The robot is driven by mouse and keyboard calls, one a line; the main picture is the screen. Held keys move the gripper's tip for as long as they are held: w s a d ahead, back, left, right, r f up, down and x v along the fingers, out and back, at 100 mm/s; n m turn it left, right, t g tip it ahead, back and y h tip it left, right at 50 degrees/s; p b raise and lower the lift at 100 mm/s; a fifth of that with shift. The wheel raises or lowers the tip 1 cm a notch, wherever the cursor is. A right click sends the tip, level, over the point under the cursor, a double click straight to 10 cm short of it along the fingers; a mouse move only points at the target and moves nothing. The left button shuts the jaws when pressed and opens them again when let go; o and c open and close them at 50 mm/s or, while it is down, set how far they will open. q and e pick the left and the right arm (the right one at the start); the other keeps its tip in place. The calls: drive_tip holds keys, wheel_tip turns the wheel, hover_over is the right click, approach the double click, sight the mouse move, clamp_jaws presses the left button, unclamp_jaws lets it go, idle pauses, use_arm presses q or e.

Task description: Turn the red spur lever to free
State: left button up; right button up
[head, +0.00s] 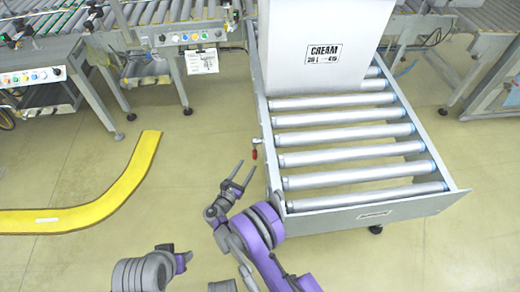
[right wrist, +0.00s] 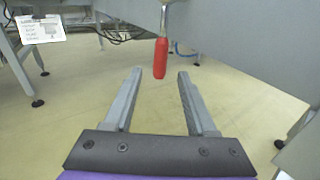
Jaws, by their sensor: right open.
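The red spur lever (head: 254,154) hangs on the left side of the roller conveyor frame, its red grip pointing down. In the right wrist view the red grip (right wrist: 160,60) hangs upright from a metal stem, centred in the gap between my fingertips. My right gripper (head: 245,168) is open and empty, its fingers reaching toward the lever. In the head view the fingertips are just short of the grip, with no contact visible. The open fingers also show in the right wrist view (right wrist: 160,76). Part of my left arm shows at the lower left; its jaws cannot be made out.
The roller conveyor (head: 350,212) stands right of the lever, carrying a large white box (head: 322,35) labelled CREAM. A yellow curved floor strip (head: 85,215) lies at the left. More conveyors with control panels (head: 205,35) stand behind.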

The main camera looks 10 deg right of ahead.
drive_tip(key=b+x, duration=0.2)
drive_tip(key=x, duration=0.8)
drive_tip(key=shift+w, duration=0.2)
drive_tip(key=shift+d+r, duration=0.1)
drive_tip(key=shift+d, duration=0.05)
clamp_jaws()
idle(0.9)
